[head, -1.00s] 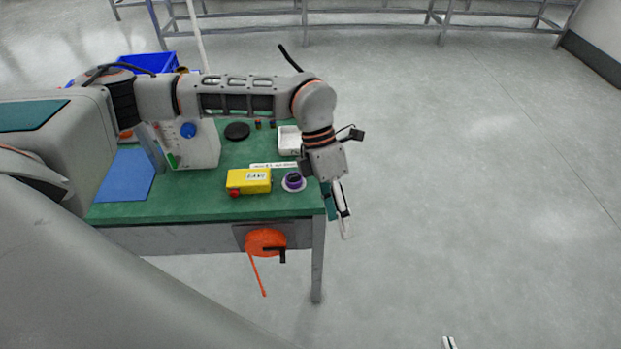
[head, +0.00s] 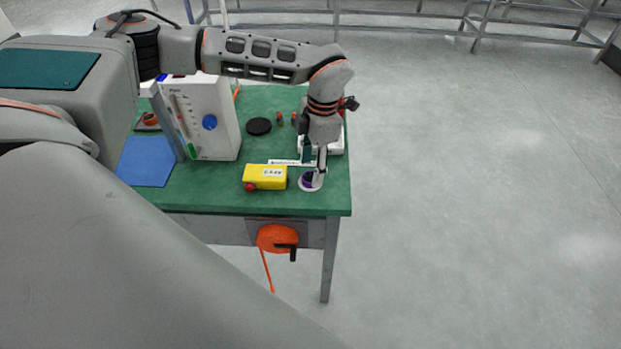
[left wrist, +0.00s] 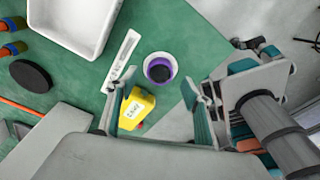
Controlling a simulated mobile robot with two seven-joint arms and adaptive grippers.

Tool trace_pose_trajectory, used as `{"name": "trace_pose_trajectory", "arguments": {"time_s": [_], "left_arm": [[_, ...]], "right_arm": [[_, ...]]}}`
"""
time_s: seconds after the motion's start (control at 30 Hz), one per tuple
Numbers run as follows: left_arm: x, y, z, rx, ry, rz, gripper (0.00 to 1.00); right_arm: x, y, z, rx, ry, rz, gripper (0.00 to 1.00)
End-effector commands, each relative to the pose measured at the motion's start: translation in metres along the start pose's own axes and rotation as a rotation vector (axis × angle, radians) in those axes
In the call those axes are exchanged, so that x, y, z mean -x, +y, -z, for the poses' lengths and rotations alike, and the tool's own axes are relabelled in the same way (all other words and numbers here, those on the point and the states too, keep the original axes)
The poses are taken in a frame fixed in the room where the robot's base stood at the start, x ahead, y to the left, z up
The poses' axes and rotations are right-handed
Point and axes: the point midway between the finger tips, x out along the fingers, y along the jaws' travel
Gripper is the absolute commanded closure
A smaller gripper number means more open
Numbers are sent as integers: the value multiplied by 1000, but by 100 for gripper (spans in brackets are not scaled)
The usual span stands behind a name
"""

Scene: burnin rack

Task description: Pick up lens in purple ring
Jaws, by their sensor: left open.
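The lens is a dark disc in a purple ring (left wrist: 160,70), seated in a round white holder (left wrist: 149,62) on the green table. In the head view the purple ring (head: 307,180) is near the table's front right corner, partly covered by my left gripper (head: 314,170). In the left wrist view my left gripper (left wrist: 158,95) is open and empty, its fingers on either side of the ring in the picture, apart from it. I cannot tell the exact height of the fingertips above the ring.
A yellow box with a red button (head: 266,177) stands close left of the ring. A white strip (left wrist: 122,55) and a white tray (left wrist: 82,18) lie behind it. A black disc (head: 259,126) and a white panel (head: 209,118) are farther left. The table's right edge is close.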

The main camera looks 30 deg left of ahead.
Motion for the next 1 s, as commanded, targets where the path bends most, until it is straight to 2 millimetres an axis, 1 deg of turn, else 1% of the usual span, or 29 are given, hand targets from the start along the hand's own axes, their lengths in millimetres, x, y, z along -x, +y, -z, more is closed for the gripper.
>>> {"name": "trace_pose_trajectory", "arguments": {"time_s": [0.03,0.1,0.17,0.4,0.47,0.5,0.53,0.87,1.0], "left_arm": [[-9,0,0,1,3,2,50],[-18,0,0,-1,2,1,50],[-24,0,0,-1,2,1,50],[-26,0,-1,-1,-1,0,50],[-26,0,-1,-1,-1,0,66],[-26,0,-1,-1,-1,0,76],[-26,0,-1,-1,-1,0,82],[-25,0,-1,-1,-1,0,82],[-21,0,0,-1,-2,0,82]], "right_arm": [[0,0,0,0,0,0,100],[0,0,-1,0,-1,0,100],[0,0,-1,0,-2,0,100],[0,0,-3,0,-5,1,100],[0,0,-3,0,-5,1,100],[0,0,-3,1,-5,1,100],[0,0,-3,1,-5,1,100],[0,0,-2,1,-4,1,100],[0,0,-1,1,-2,0,100]]}}
